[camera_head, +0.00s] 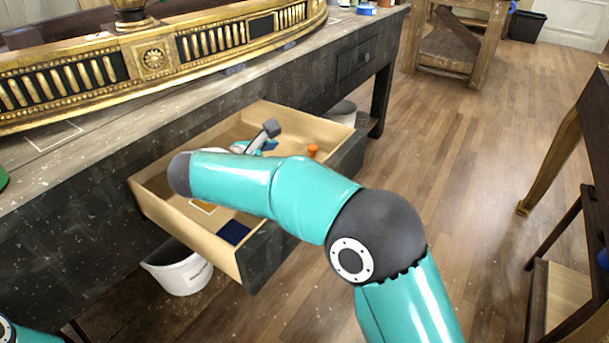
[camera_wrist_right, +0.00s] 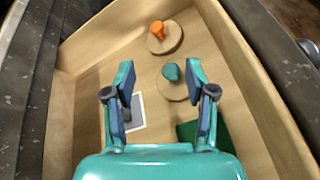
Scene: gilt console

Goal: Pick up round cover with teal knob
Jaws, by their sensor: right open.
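The round cover with teal knob (camera_wrist_right: 173,90) lies on the floor of the open drawer (camera_head: 285,118). In the right wrist view it is a flat pale wooden disc with a teal knob on top, between and beyond my fingertips, nearer the right finger. The right finger hides part of its edge. In the head view I cannot make it out behind my arm. My right gripper (camera_wrist_right: 160,74) is open and empty, pointing down into the drawer; it shows partly in the head view (camera_head: 264,141). My left gripper is not in view.
Another round cover, with an orange knob (camera_wrist_right: 158,30), lies farther along the drawer; its knob shows in the head view (camera_head: 312,151). A pale-bordered card (camera_wrist_right: 136,112) and a dark green piece (camera_wrist_right: 216,130) lie nearby. The drawer walls (camera_wrist_right: 262,90) enclose the gripper.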

